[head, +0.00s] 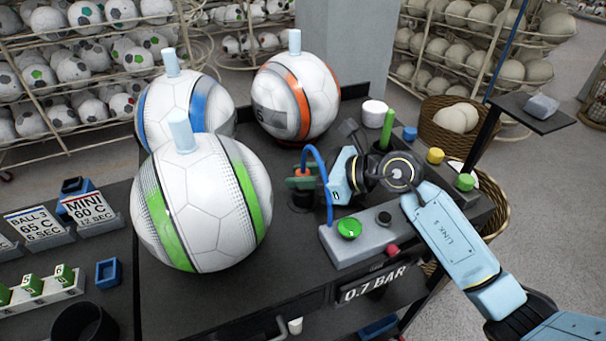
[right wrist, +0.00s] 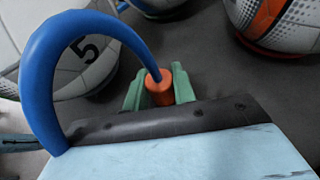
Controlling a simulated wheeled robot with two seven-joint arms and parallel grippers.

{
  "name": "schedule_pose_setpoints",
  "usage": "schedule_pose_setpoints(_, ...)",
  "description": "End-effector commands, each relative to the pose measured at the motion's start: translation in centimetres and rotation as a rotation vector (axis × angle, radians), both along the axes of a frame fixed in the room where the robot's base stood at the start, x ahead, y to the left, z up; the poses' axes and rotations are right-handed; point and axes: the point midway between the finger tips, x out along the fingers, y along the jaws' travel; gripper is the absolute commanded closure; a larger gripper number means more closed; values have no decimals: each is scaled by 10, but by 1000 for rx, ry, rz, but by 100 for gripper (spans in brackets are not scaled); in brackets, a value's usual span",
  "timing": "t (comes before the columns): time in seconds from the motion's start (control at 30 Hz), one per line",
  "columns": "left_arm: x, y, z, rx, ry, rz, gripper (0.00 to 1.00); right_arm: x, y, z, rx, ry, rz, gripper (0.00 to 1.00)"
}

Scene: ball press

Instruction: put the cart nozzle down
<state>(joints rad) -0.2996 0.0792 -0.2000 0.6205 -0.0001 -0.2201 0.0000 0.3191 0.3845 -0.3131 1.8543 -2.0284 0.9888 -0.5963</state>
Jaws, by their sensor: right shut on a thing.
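The cart nozzle is a small orange piece on a blue hose (head: 324,165). In the head view the orange nozzle (head: 302,172) sits between the green fingers of my right gripper (head: 301,182), just above the dark cart top. The nozzle also shows in the right wrist view (right wrist: 158,88), pinched between the green fingers (right wrist: 158,92). The hose arches from it down toward the grey control box (head: 362,238). A dark square piece shows under the fingers; I cannot tell whether the nozzle touches it. My left gripper is not in view.
Balls with green (head: 205,215), blue (head: 207,97) and orange (head: 297,95) bands stand left of and behind the gripper, each with a pale plug on top. A green stick (head: 387,128) and coloured knobs stand to the right. Bare cart top (head: 285,262) lies in front.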

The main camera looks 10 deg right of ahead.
Motion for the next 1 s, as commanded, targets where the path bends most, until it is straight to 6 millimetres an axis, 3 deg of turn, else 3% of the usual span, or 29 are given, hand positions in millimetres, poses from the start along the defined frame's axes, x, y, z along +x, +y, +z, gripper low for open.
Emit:
schedule_pose_setpoints(0.23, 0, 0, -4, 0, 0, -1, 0, 0, 0, -4, 0, -1, 0, 99)
schedule_pose_setpoints(0.27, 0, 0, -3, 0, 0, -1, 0, 0, 0, -4, 0, 0, 0, 71)
schedule_pose_setpoints(0.4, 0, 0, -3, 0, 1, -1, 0, 0, 0, -3, 0, 0, 0, 53)
schedule_pose_setpoints(0.77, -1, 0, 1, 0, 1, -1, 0, 0, 0, 1, 0, 0, 0, 52)
schedule_pose_setpoints(1.0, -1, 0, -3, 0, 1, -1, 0, -20, -32, 14, -6, -2, -2, 52)
